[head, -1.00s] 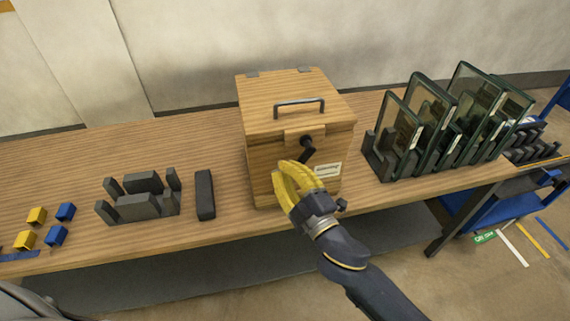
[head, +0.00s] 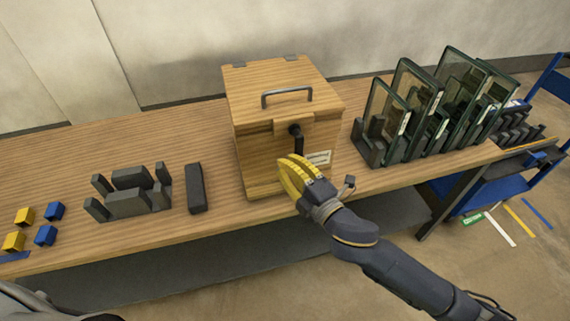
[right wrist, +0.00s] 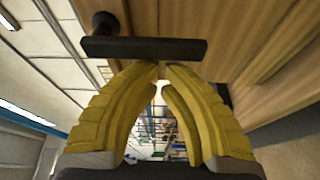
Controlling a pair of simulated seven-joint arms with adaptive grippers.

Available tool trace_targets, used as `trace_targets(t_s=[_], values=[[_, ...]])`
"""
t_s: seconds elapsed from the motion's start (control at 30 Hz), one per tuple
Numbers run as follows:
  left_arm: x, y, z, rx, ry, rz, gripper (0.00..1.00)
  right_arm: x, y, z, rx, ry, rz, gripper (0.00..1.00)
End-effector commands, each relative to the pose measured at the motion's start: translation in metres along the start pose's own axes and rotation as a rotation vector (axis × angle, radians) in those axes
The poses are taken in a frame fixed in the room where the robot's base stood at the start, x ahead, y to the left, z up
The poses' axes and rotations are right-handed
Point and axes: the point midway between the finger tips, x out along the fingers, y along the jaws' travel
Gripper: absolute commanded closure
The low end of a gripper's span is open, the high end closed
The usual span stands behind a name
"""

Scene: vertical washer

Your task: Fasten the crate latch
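A wooden crate (head: 285,95) with a hinged lid stands closed on the bench. A black crank-like latch (head: 298,140) is on its front, its handle hanging nearly straight down. In the right wrist view the latch handle (right wrist: 145,48) is a dark bar lying across the view, with its pivot at upper left. My right gripper (head: 290,166), with yellow fingers, is just below the handle in front of the crate. Its fingertips (right wrist: 165,70) are nearly together beside the bar with nothing seen between them; whether they touch the bar is unclear. My left gripper is out of view.
A black rack with glass panes (head: 430,105) stands right of the crate. A black bar (head: 195,188) and a dark slotted holder (head: 133,195) lie to its left, with yellow and blue cubes (head: 45,235) further left. A blue cart (head: 500,180) is at the right.

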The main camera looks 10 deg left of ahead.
Motion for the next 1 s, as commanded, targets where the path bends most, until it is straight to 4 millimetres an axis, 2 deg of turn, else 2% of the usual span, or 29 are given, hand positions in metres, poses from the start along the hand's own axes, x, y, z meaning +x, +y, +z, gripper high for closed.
trace_targets(t_s=[0.57,0.77,0.97,1.0], values=[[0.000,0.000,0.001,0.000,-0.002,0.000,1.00,0.000,0.000,0.000,0.001,0.000,0.000,1.00],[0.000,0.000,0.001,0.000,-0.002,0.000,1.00,0.005,-0.002,-0.013,0.004,0.001,0.000,1.00],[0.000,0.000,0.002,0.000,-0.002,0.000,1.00,0.013,-0.004,-0.038,0.003,0.002,0.001,1.00],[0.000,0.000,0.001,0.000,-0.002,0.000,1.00,0.009,-0.004,-0.038,0.001,0.000,-0.001,1.00]])
